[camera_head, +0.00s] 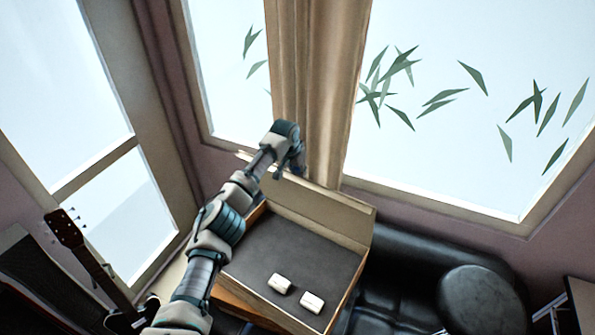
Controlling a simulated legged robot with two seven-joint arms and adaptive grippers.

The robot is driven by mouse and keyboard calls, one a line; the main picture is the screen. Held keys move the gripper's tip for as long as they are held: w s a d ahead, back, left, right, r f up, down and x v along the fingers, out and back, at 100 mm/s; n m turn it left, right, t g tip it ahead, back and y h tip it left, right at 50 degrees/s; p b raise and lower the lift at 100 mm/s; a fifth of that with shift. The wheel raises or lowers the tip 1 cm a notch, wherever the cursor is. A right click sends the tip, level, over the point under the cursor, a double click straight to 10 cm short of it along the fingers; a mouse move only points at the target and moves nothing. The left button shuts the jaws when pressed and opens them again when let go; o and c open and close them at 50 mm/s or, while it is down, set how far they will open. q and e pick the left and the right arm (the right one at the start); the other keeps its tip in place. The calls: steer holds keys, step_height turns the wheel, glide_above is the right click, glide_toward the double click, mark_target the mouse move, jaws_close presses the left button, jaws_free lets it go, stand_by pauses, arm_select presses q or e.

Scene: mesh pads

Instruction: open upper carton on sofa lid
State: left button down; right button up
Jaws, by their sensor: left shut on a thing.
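An open carton (290,246) with a dark inside stands in the lower middle of the head view, by a black sofa (405,262). Its lid (325,208) stands raised along the far edge. Two small white objects (280,283) lie on the dark carton floor. My left arm reaches up from the lower left across the carton's left side. My left gripper (290,168) is at the lid's upper left edge and shut on the lid; its fingertips are small and partly hidden. My right gripper is out of view.
A guitar (90,262) leans at the lower left. A round black cushion or stool top (482,302) is at the lower right. Windows and a tan curtain (318,85) are close behind the lid. A table edge (580,300) shows at the far right.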

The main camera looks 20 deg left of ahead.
arm_select(q)
steer(key=shift+s+f, duration=0.1)
steer(key=shift+f, duration=0.1)
steer(key=c, duration=0.9)
jaws_free()
steer(key=shift+o, duration=0.3)
steer(key=shift+w, duration=0.35)
steer(key=shift+s+a+r, duration=0.15)
steer(key=shift+s+r, duration=0.05)
steer(key=shift+r, duration=0.2)
steer(key=v, duration=1)
steer(key=shift+r, duration=0.45)
steer(key=shift+f, duration=0.1)
